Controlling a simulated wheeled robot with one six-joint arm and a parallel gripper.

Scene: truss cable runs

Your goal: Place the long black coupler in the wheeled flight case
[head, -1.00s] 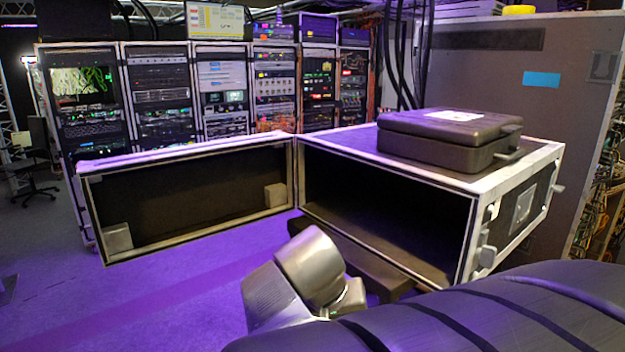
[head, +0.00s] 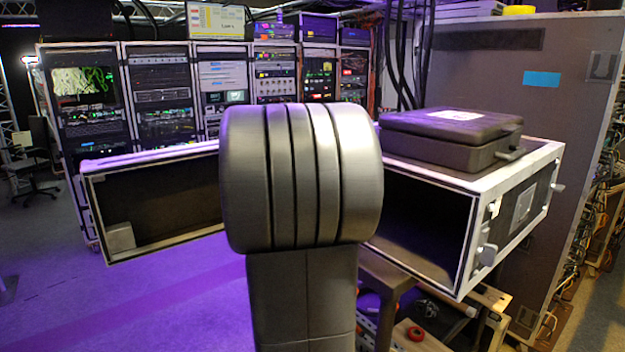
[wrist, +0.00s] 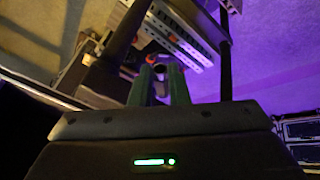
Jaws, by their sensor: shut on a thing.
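The flight case (head: 508,238) stands right of centre in the head view, its dark opening facing me and its door (head: 165,208) swung open to the left. Wheel-like fittings show on its right side. My arm covers the left part of the opening and the hinge area. My gripper (wrist: 160,72) shows in the wrist view, its two green fingers close together on a small dark piece, which I take as the long black coupler (wrist: 158,69). Most of it is hidden or too dark to make out. The head view does not show my gripper.
A closed black hard case (head: 450,138) lies on top of the flight case. Below is a bench (head: 385,275) with loose items and a red ring (head: 415,333). Equipment racks (head: 165,95) line the back. Purple-lit floor (head: 160,300) is clear at left.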

